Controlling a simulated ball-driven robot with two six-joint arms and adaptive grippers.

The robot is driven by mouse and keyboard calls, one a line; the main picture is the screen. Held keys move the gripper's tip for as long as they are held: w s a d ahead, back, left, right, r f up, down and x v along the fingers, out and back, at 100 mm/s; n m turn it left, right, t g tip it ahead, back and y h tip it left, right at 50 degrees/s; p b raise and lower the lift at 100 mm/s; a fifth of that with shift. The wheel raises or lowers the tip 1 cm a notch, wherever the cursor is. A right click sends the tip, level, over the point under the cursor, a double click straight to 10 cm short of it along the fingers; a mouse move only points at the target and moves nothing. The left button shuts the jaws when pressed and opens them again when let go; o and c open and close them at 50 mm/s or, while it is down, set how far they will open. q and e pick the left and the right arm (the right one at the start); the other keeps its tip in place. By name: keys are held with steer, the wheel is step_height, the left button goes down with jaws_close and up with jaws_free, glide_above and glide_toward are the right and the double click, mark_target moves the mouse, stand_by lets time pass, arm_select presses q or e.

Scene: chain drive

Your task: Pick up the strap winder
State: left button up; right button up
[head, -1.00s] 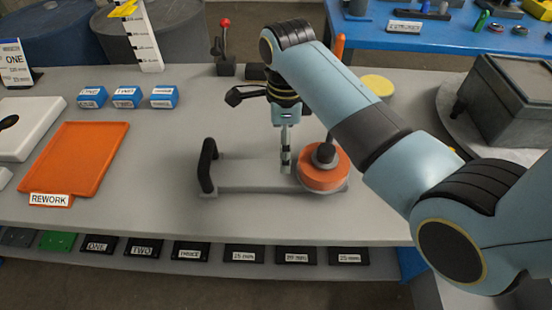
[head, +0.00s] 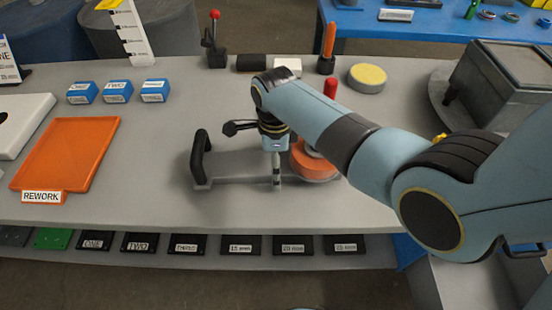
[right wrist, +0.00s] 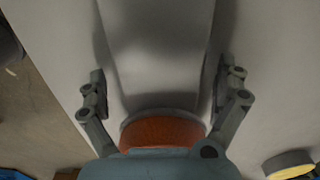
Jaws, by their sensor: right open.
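The strap winder has a flat grey base (head: 235,167), an upright black handle (head: 198,157) at its left end and an orange strap roll (head: 310,163) at its right end. A red knob (head: 330,88) shows behind my arm; I cannot tell whether it belongs to the winder. My right gripper (head: 277,181) points down at the base, just left of the roll. In the right wrist view my gripper (right wrist: 166,92) is open, one finger on each side of the grey base, with the orange roll (right wrist: 162,131) close below. Contact with the base cannot be told. My left gripper is not in view.
An orange REWORK tray (head: 70,155) and blue blocks (head: 118,91) stand to the left. A red-knobbed lever (head: 214,48), an orange-handled tool (head: 328,45) and a yellow-topped disc (head: 367,77) stand behind. A grey box (head: 500,80) is at right. The front strip of the table is clear.

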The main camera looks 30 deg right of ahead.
steer(key=c, duration=1.6)
steer(key=shift+w, duration=0.1)
steer(key=shift+c, duration=0.5)
steer(key=shift+r, duration=0.1)
